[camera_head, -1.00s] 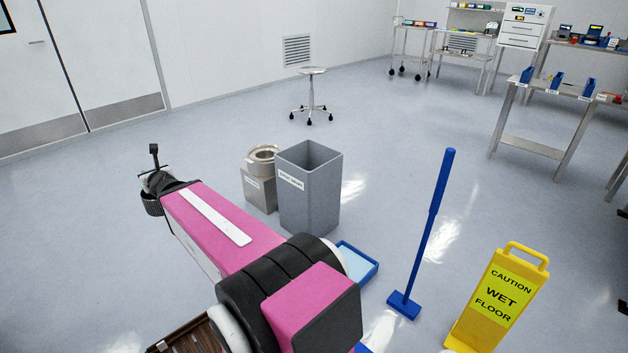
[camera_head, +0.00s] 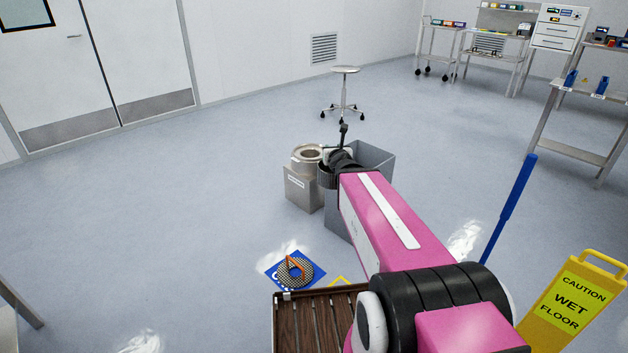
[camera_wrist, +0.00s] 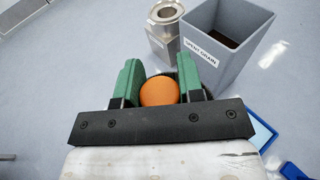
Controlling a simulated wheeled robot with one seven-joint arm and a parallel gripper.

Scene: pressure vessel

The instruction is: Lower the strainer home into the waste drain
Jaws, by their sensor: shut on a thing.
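My gripper (camera_wrist: 158,72) has its green fingers shut on the rounded orange handle (camera_wrist: 159,91) of the strainer in the wrist view. In the head view the strainer (camera_head: 327,176) is a dark ribbed cylinder at the end of my pink arm, held up in the air. The likely waste drain is a steel box (camera_head: 302,190) with a round raised steel collar; its label is too small to read. It also shows beyond the fingers in the wrist view (camera_wrist: 163,38). The strainer appears just right of the collar in the head view, apart from its opening. The strainer's underside is hidden.
A tall grey bin (camera_head: 375,155) labelled SPENT GRAIN stands beside the steel box, partly behind my arm. A round mesh piece with an orange handle (camera_head: 293,269) lies on a blue mat. A stool (camera_head: 343,95), blue pole (camera_head: 510,205) and yellow wet-floor sign (camera_head: 570,305) stand around.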

